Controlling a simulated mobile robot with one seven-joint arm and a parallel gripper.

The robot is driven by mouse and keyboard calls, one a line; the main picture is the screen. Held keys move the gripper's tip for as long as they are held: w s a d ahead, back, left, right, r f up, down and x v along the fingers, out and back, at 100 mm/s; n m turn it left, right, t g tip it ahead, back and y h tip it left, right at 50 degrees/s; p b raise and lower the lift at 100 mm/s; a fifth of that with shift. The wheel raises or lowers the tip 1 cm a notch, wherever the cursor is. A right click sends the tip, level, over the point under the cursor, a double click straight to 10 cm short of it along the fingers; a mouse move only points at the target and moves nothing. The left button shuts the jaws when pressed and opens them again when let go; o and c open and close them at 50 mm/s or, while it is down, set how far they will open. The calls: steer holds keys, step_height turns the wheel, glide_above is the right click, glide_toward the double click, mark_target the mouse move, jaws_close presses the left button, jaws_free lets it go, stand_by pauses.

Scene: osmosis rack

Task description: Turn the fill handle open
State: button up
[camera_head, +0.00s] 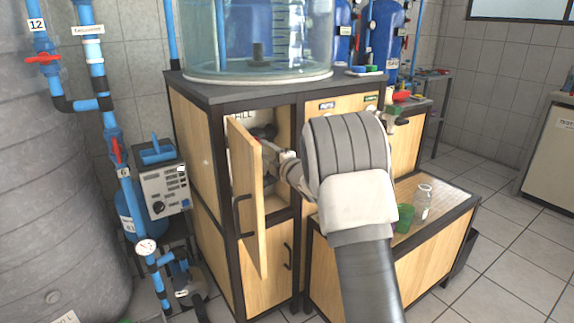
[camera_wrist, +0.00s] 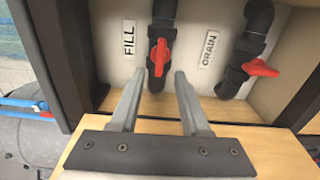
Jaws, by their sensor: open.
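The fill handle (camera_wrist: 159,57) is a red valve lever on a dark vertical pipe, beside a white label reading FILL (camera_wrist: 128,40). It stands roughly in line with the pipe in the wrist view. My gripper (camera_wrist: 158,82) is open, its two grey fingers pointing into the cabinet. In the picture the fingertips lie just below and to either side of the fill handle; I cannot tell whether they touch it. In the head view my gripper (camera_head: 284,160) is at the cabinet opening, and my arm hides part of the cabinet.
A second red handle (camera_wrist: 261,68) sits on the right pipe by the DRAIN label (camera_wrist: 209,48), turned crosswise. The open wooden cabinet door (camera_head: 246,200) stands just left of my gripper. A green cup (camera_head: 405,218) and a clear bottle (camera_head: 422,203) stand on the low bench at right.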

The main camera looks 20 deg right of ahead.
steer(key=p+v, duration=0.1)
steer(key=v, duration=1)
steer(key=shift+s+p, duration=0.2)
steer(key=shift+p, duration=0.15)
steer(key=s+d+r+m+g+h, duration=0.2)
steer(key=s+r+m+g+h, duration=0.2)
steer(key=s+r+m+h, duration=0.55)
steer(key=s+a+f+m+g+y, duration=0.1)
steer(key=s+a+f+m+g, duration=0.2)
steer(key=s, duration=0.7)
steer(key=s+a+f+m+g+y, duration=0.15)
steer(key=s+m, duration=0.35)
steer(key=s, duration=0.5)
steer(key=s+a+f+m+g+y, duration=0.1)
steer(key=s+a+f+m+g, duration=0.2)
steer(key=s, duration=0.7)
step_height(320, 180, up, 26)
steer(key=m+p, duration=0.1)
steer(key=p, duration=2.4)
steer(key=shift+p, duration=0.3)
